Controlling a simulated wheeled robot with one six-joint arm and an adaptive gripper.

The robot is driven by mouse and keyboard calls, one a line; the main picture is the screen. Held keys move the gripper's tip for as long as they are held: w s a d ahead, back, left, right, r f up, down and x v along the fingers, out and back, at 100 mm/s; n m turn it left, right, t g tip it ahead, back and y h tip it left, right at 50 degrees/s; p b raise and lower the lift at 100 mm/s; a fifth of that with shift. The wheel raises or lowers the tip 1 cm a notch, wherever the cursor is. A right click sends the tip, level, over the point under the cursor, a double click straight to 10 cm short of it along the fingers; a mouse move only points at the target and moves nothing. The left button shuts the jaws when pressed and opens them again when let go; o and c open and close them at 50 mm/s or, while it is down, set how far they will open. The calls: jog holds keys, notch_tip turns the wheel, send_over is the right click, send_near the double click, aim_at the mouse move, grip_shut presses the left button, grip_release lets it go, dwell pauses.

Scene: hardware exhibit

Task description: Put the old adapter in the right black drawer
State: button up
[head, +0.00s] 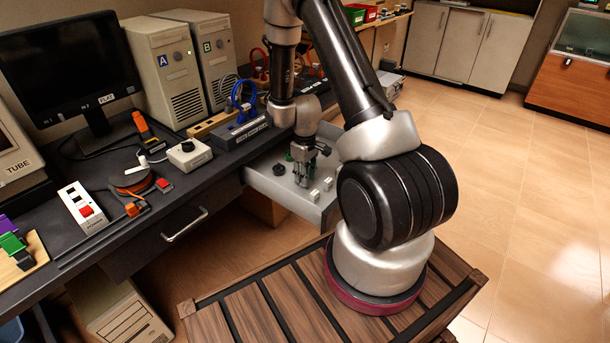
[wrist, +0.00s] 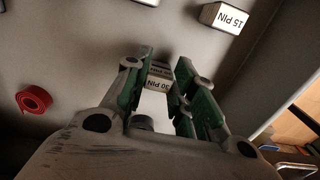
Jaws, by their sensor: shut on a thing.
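My gripper (head: 303,170) reaches down into the open right drawer (head: 262,184), whose inside is light grey. In the wrist view its green-padded fingers (wrist: 162,68) are shut on a small white adapter (wrist: 159,84) labelled 30 PIN. Whether the adapter touches the drawer floor cannot be told. A second white adapter (wrist: 226,17) labelled 15 PIN lies on the drawer floor, apart from the fingers. The held adapter is mostly hidden by the fingers in the head view.
A red roll (wrist: 34,99) lies in the drawer. The left drawer (head: 184,226) is closed. The black desk above carries a monitor (head: 68,68), two computer towers (head: 167,68) and a power strip (head: 242,131). Open tiled floor (head: 520,190) lies to the right.

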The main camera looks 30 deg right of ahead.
jog(key=o, duration=1)
jog(key=shift+f, duration=0.1)
jog(key=shift+r, duration=0.4)
jog(key=s+a+r+m+t, duration=0.1)
jog(key=s+r, duration=0.1)
jog(key=r, duration=1.1)
jog(key=s+a+r+t, duration=0.1)
jog(key=s+r, duration=0.1)
jog(key=r, duration=1.1)
jog(key=s+a+r+m+t, duration=0.1)
jog(key=s+r, duration=0.5)
jog(key=s, duration=0.3)
jog(key=s+a+r+m+t, duration=0.1)
jog(key=s+a+r, duration=0.1)
jog(key=s+r, duration=0.5)
jog(key=s, duration=0.3)
jog(key=shift+s+a+r+m, duration=0.2)
jog(key=shift+r+m, duration=0.1)
jog(key=shift+m, duration=0.1)
